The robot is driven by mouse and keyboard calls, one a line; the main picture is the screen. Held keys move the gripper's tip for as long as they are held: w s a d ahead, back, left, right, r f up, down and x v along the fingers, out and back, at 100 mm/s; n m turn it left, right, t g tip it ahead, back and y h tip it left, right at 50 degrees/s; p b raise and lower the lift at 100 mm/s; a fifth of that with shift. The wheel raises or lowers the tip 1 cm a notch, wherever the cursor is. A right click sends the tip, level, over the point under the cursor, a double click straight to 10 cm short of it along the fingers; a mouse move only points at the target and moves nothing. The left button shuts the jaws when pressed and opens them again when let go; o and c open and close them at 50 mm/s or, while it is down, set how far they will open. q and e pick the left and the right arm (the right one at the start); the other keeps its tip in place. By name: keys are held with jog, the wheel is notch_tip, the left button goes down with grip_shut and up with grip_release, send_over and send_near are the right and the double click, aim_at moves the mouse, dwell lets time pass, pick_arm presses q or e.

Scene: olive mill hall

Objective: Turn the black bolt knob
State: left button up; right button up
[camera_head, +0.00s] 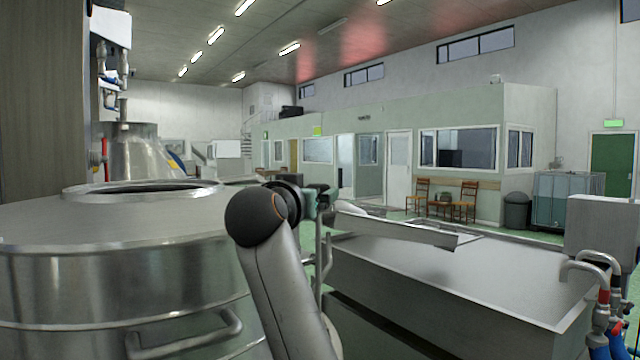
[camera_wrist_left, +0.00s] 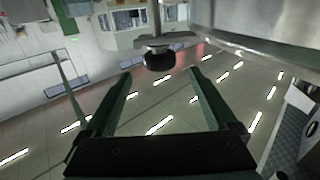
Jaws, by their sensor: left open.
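The black bolt knob (camera_wrist_left: 158,59) sits on the end of a short metal stem in the left wrist view, beside a steel vessel. My left gripper (camera_wrist_left: 161,78) is open and empty. Its two green fingers point toward the knob, which shows just past the fingertips and between their lines; I see no contact. In the head view my left arm rises from the bottom centre, and its wrist hides most of the gripper. I cannot make out the knob there. My right gripper is in neither view.
A large steel vessel (camera_head: 100,265) with a side handle (camera_head: 185,340) stands close at left. A steel trough (camera_head: 470,275) fills the right. Hoses with red-handled valves (camera_head: 603,300) stand at the right edge. Chairs (camera_head: 467,200) and a bin (camera_head: 516,211) are far back.

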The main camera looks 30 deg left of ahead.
pick_arm(q)
jog(key=p+x, duration=0.1)
jog(key=x, duration=0.6)
jog(key=shift+p, duration=0.4)
jog(key=shift+c, duration=0.3)
jog(key=c, duration=1.3)
